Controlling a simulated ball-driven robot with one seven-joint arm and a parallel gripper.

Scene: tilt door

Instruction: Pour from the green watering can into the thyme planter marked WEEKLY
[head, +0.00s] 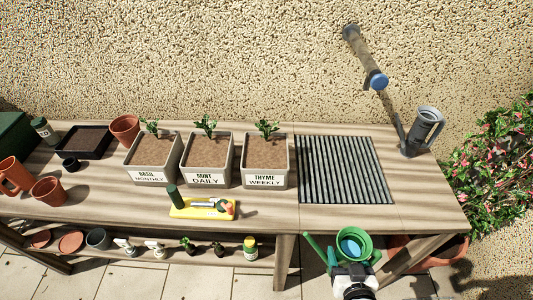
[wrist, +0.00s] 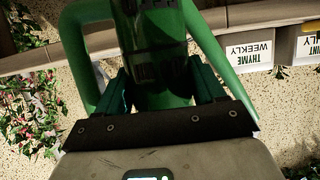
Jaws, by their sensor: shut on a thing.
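The green watering can (head: 352,245) is at the front right in the head view, off the front edge of the bench, with water visible in its open top. Its green spout (head: 317,250) points to the left. My gripper (head: 353,272) is below the can and shut on it; the wrist view shows the green can (wrist: 160,95) between the dark fingers. The thyme planter (head: 265,160), a square box labelled THYME WEEKLY with soil and a small plant, stands on the bench, up and left of the can. Its label also shows in the wrist view (wrist: 250,55).
The mint planter (head: 207,160) and basil planter (head: 153,158) stand left of the thyme one. A slatted grey mat (head: 345,170) lies to its right. A grey can (head: 424,130) stands at the far right.

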